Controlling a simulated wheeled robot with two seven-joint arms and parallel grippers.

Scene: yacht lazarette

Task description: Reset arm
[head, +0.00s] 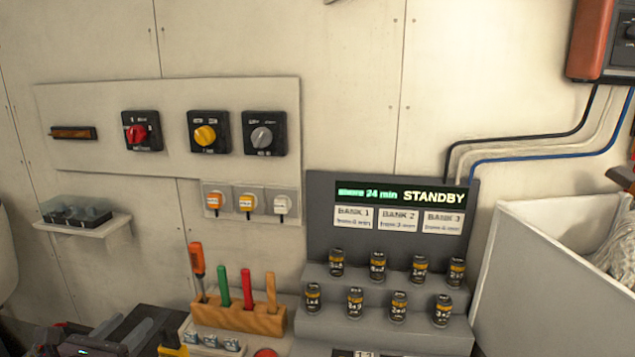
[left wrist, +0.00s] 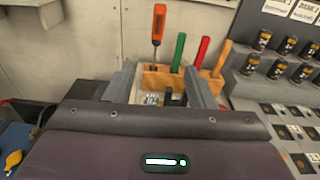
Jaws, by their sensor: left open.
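My left gripper (head: 122,334) is low at the left of the head view, in front of the wall panel and left of the wooden tool block. In the left wrist view its two grey fingers (left wrist: 160,88) stand apart with nothing held between them. Beyond them is the wooden block (left wrist: 155,83), with an orange-handled screwdriver (left wrist: 158,24), a green handle (left wrist: 179,50) and a red handle (left wrist: 201,52). The fingers appear apart from the block and hide part of it. My right gripper is in neither view.
A stepped rack (head: 385,272) with several dark cylinders stands right of the block, under a display reading STANDBY (head: 400,195). A white bin (head: 540,270) is at the right. The wall panel (head: 85,110) carries red, yellow and grey knobs. A small shelf (head: 85,228) holds clear-covered parts.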

